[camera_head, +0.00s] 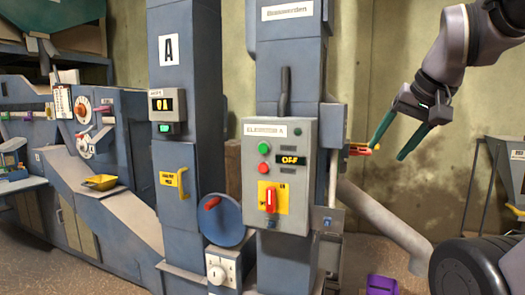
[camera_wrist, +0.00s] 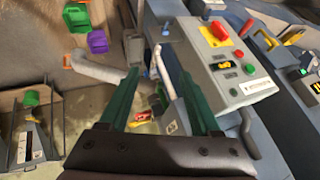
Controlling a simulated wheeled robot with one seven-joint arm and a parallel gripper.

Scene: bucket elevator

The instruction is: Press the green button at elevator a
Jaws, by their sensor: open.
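The grey control box labelled Elevator A (camera_head: 302,138) is on the front of a blue-grey column. Its round green button (camera_head: 264,148) sits on the left, directly above a red button (camera_head: 264,168). In the wrist view the box is turned, with the green button (camera_wrist: 249,69) at upper right beside the red one. My gripper (camera_head: 388,152) has green fingers and is open and empty. It is to the right of the column, apart from the box. In the wrist view its fingers (camera_wrist: 160,73) point past the box's side.
The box also has an OFF display (camera_head: 290,160) and a red switch (camera_head: 271,198) on a yellow plate. A red-and-yellow part (camera_head: 360,149) sticks out of the column near my fingers. A slanted grey pipe (camera_head: 385,218) and a purple bin (camera_head: 382,285) are lower right.

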